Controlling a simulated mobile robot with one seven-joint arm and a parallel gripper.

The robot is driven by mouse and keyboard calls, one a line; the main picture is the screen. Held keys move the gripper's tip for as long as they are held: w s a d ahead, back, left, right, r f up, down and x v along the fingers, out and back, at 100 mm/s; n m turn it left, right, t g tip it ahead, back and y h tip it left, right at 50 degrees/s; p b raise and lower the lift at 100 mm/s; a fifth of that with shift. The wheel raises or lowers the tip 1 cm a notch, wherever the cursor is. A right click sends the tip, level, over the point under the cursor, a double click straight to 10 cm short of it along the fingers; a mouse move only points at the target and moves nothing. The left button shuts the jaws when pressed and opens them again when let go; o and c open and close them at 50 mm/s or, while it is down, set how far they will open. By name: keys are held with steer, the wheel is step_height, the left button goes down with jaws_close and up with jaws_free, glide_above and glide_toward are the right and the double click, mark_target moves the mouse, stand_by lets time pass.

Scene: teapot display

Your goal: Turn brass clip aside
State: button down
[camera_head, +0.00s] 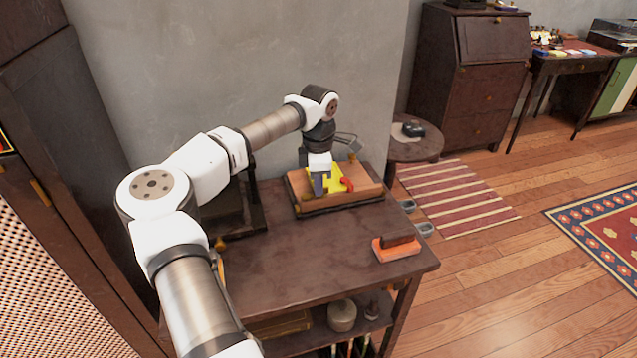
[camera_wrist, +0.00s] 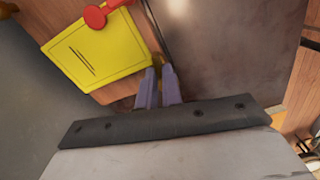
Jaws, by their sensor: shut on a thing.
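A wooden board (camera_head: 365,190) lies on the dark table, with a yellow plate (camera_head: 333,172) on it. The yellow plate also shows in the wrist view (camera_wrist: 98,55), with dark lines on it and a red round-ended piece (camera_wrist: 95,17) over its upper edge. My gripper (camera_head: 318,190) is low over the board's front edge. In the wrist view its purple fingers (camera_wrist: 158,82) are close together beside the plate's corner. They are shut on the brass clip (camera_wrist: 157,60), of which only a small part shows between the fingertips. The clip is hidden in the head view.
The dark table (camera_head: 300,260) is mostly bare in front of the board. An orange block with a dark top (camera_head: 397,250) lies near its right edge. A round side table (camera_head: 420,150) with a dark object stands behind at right. A tall cabinet is close on the left.

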steer(key=shift+s+n, duration=0.1)
steer(key=shift+n, duration=1)
steer(key=c, duration=1.6)
jaws_free()
steer(key=shift+o, duration=0.2)
step_height(320, 180, up, 14)
steer(key=b, duration=0.1)
